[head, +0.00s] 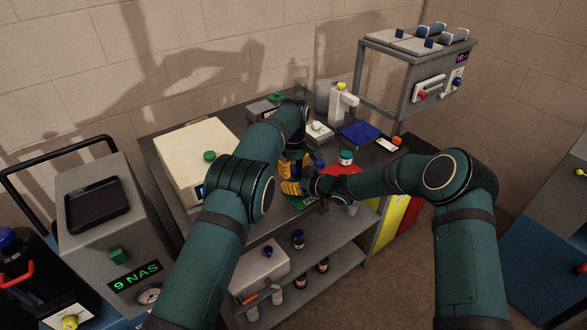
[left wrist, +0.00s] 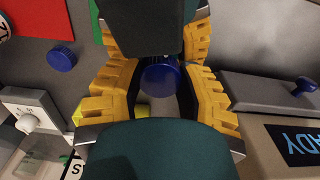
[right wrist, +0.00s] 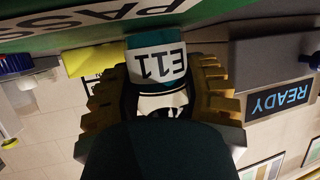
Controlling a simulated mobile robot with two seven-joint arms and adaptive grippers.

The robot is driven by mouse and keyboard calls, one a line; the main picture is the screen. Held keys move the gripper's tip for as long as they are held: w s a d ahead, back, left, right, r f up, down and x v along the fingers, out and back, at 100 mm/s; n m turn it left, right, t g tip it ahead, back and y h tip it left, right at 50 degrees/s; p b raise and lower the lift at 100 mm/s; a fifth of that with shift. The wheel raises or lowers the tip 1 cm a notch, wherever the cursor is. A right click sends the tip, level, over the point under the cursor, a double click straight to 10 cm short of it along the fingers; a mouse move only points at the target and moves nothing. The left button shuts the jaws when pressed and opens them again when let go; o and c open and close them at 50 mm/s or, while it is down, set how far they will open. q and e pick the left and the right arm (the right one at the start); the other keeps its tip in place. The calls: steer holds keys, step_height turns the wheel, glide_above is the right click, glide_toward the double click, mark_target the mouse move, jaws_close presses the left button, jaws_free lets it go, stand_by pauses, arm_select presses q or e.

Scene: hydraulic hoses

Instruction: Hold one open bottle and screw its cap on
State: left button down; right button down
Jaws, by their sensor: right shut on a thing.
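The bottle's upper part is hidden in the right wrist view. In the left wrist view a blue cap (left wrist: 161,80) lies between the yellow fingers of my left gripper (left wrist: 162,92), which look apart, with gaps beside the cap. I cannot tell how the cap sits on the bottle. Both grippers meet at the bench front in the head view. Another blue cap (left wrist: 61,58) lies loose on the bench.
A cream box (head: 200,155) stands on the left of the bench. A white-labelled bottle (head: 346,158) stands near the red mat (head: 342,170). A white knobbed box (head: 318,131), a blue tray (head: 360,133) and a white dispenser (head: 342,103) are behind.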

arm_select(q)
steer(key=m, duration=0.3)
stand_by(0.4)
steer(key=c, duration=0.7)
jaws_free()
steer(key=shift+r, duration=0.1)
steer(key=shift+r, duration=2.2)
steer(key=shift+o, duration=0.5)
steer(key=shift+d+r+m, duration=0.1)
steer(key=shift+m, duration=0.2)
